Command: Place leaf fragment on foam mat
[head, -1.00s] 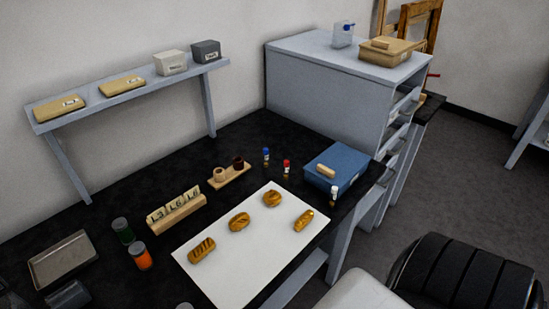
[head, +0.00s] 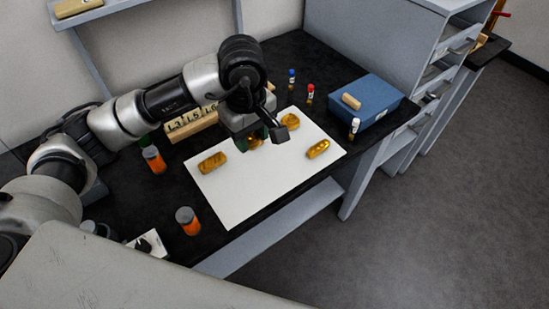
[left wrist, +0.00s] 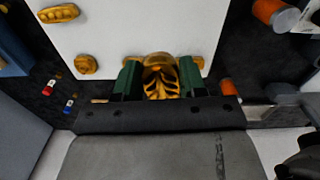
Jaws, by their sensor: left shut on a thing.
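My left gripper (head: 262,140) reaches in over the white flat mat (head: 240,195). In the left wrist view its green-padded fingers (left wrist: 158,82) are shut on a gold fragment with a dark leaf-like vein pattern (left wrist: 161,72). In the head view this fragment (head: 255,141) is mostly hidden by the gripper, and I cannot tell whether it touches the mat. Other gold fragments lie on the mat: one to the left (head: 213,162), a rounded one to the right (head: 290,121), and a long one near the right edge (head: 318,149). My right gripper is not in view.
A blue box (head: 366,101) with a tan block on top stands right of the mat. Small red-capped (head: 310,92), blue-capped (head: 291,78) and white-capped (head: 354,127) vials stand near it. Orange jars (head: 154,159) (head: 188,221) and a wooden letter-block rack (head: 192,124) stand to the left.

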